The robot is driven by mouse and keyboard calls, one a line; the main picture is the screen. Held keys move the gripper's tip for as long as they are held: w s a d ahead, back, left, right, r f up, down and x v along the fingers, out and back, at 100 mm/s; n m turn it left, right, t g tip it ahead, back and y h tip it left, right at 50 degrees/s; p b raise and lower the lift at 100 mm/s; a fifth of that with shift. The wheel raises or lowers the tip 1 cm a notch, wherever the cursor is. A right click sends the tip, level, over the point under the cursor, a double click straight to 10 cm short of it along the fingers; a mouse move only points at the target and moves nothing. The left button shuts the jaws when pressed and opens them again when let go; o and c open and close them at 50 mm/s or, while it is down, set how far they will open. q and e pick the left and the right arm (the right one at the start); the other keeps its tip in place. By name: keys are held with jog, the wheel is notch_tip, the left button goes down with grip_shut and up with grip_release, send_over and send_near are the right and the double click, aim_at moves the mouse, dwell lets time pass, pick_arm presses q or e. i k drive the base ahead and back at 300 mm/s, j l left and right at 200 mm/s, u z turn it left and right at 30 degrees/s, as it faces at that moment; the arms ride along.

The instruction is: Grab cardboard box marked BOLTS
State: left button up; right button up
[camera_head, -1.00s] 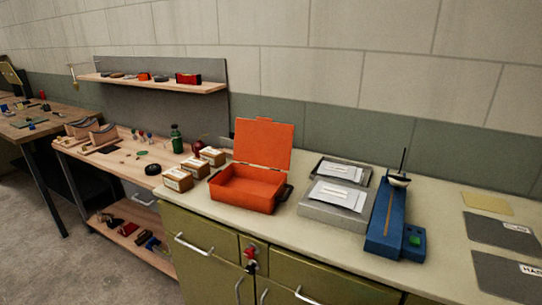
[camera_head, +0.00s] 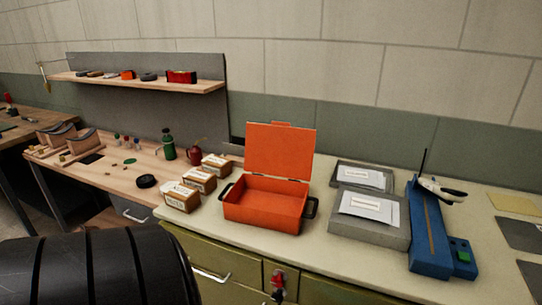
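Three small cardboard boxes stand in a row on the cabinet top, left of the orange case: a front box (camera_head: 178,196), a middle box (camera_head: 199,179) and a back box (camera_head: 217,165). Each has a white label, but the print is too small to read, so I cannot tell which is marked BOLTS. A black ribbed part of my arm (camera_head: 95,268) fills the lower left of the head view. No gripper fingers are in view.
An open, empty orange case (camera_head: 264,203) stands right of the boxes. Grey trays with papers (camera_head: 368,215) and a blue device (camera_head: 430,235) are further right. A wooden bench (camera_head: 115,178) with bottles adjoins at left.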

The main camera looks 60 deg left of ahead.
aim_at(221, 166)
jog(key=k+j+z, duration=0.1)
jog(key=j+z, duration=0.15)
jog(key=j, duration=0.2)
jog(key=k+j+z, duration=0.2)
jog(key=j, duration=0.2)
jog(key=k+j+z, duration=0.25)
jog(key=j, duration=0.15)
jog(key=k+j+z, duration=0.2)
jog(key=j, duration=0.15)
jog(key=k+j+z, duration=0.1)
jog(key=j+z, duration=0.15)
jog(key=j, duration=0.1)
